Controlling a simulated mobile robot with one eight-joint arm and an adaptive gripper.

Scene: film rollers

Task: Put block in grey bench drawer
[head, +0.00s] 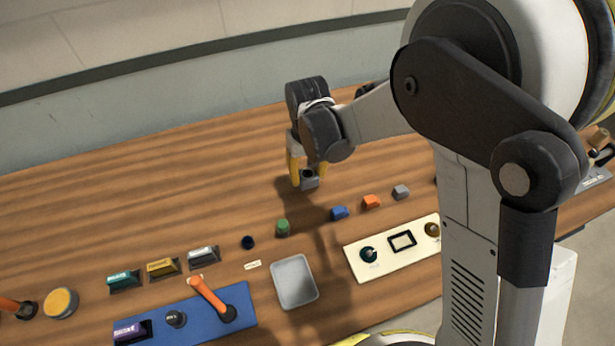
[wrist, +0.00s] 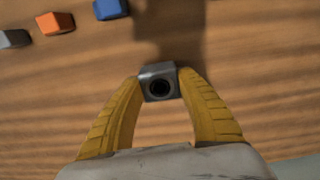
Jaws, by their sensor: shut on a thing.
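My gripper (head: 306,173) has yellow fingers and is shut on a small grey metal block with a round dark hole. The block (head: 310,183) is held above the wooden bench, apart from it, with a shadow below. In the wrist view the block (wrist: 159,83) sits between the two yellow fingertips (wrist: 160,74). A light grey, shallow, open tray-like compartment (head: 277,284), which may be the grey bench drawer, is at the bench's front. It looks empty. My gripper is behind it and higher up. I cannot tell whether it slides.
Blue (head: 340,212), orange (head: 371,201) and grey (head: 401,191) blocks lie right of my gripper. A cream panel (head: 377,268) and blue panel with orange lever (head: 208,298) flank the compartment. The bench's back left is clear.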

